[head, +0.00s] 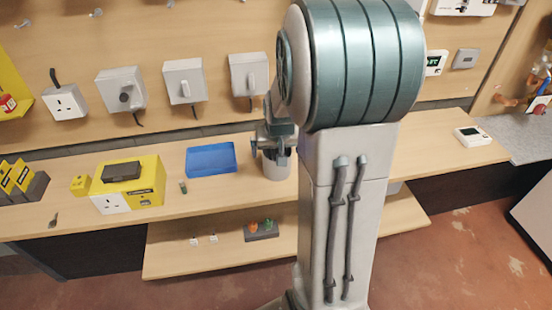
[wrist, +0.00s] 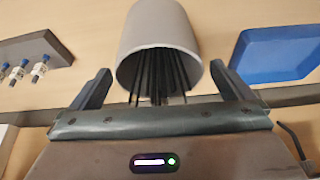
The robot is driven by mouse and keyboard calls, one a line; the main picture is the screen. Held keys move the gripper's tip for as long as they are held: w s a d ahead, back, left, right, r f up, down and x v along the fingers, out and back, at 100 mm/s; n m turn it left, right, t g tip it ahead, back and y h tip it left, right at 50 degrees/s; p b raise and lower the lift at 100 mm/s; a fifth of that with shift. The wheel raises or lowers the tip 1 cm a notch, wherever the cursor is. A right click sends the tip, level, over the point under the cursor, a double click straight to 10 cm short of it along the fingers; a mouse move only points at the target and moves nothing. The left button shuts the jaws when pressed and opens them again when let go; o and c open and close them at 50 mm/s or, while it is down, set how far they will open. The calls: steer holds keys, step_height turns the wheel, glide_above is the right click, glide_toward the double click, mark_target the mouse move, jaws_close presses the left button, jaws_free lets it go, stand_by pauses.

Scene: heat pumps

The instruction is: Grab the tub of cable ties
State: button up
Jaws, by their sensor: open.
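The tub of cable ties is a light grey cylinder (wrist: 160,30) with thin black ties inside, standing on the wooden bench. In the wrist view it sits in the upper middle, its open rim towards the camera. My gripper (wrist: 160,68) is open and empty, with one finger to each side of the tub's rim and no clear contact. In the head view the tub (head: 276,170) shows just below my gripper (head: 273,145), partly hidden by it.
A blue tray (head: 211,159) lies close to the tub, left of it in the head view. A yellow box (head: 130,183) stands further left. A dark holder with blue-topped pieces (wrist: 35,52) shows in the wrist view. Wall-mounted switches and sockets (head: 184,80) are behind the bench.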

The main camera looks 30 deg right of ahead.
steer(key=shift+w+d+f, duration=0.1)
steer(key=shift+w+f, duration=0.15)
steer(key=shift+f, duration=0.4)
steer(key=c, duration=1.1)
